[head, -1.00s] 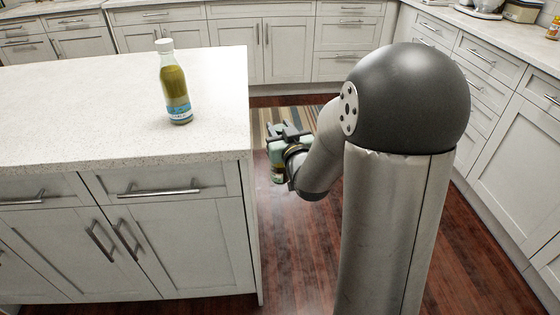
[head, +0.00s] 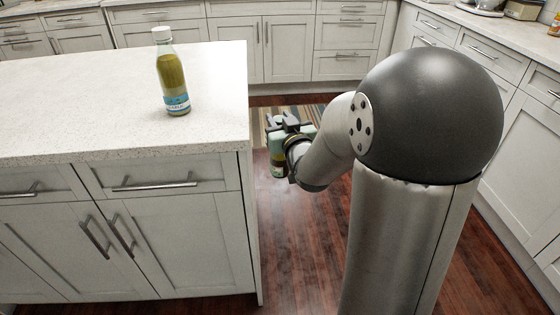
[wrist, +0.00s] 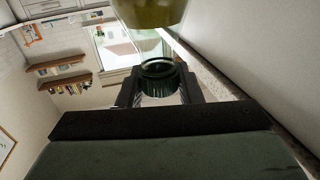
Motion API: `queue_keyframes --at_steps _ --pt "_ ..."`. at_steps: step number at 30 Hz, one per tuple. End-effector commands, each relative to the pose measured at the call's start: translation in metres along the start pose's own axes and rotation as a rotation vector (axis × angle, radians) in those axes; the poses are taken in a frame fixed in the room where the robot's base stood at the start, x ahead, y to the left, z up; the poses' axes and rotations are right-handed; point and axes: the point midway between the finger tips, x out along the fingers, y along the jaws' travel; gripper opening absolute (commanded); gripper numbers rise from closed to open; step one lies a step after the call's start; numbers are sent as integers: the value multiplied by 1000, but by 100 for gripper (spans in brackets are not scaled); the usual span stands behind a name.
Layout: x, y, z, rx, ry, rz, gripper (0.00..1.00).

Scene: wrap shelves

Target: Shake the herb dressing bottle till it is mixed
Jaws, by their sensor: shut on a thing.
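A bottle of yellow-green dressing (head: 172,72) with a white cap and a blue-and-white label stands upright on the counter. The label is too small to read surely. My gripper (head: 286,129) is beyond the counter's right side, low over the floor, apart from that bottle. In the wrist view a dark green glass ring (wrist: 160,78) sits between the fingers, and an olive-coloured rounded part (wrist: 150,12) shows at the top edge. I cannot tell how well its contents are mixed.
The pale speckled counter (head: 100,95) has drawers and doors below and is otherwise clear in view. Cabinets run along the back and right (head: 525,150). Wooden floor (head: 300,250) lies open between them, with a striped rug (head: 275,112) behind my gripper.

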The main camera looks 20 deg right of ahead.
Motion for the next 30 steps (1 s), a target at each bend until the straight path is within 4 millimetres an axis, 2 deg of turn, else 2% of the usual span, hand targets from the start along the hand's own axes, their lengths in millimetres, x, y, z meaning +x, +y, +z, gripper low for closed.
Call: queue_keyframes --at_steps 1,3,6,8,15,18,20,24,27,30 --pt "0 0 -21 -2 9 0 5" --pt "0 0 -37 -3 10 0 5" --pt "0 0 -50 -1 8 0 5" --pt "0 0 -45 0 5 0 5" --pt "0 0 0 -1 5 1 5" --pt "0 0 8 -1 6 1 5" --pt "0 0 1 -1 7 1 5" --pt "0 0 -32 -3 10 0 5" --pt "0 0 -48 -2 8 0 5" --pt "0 0 -44 -1 6 0 5"
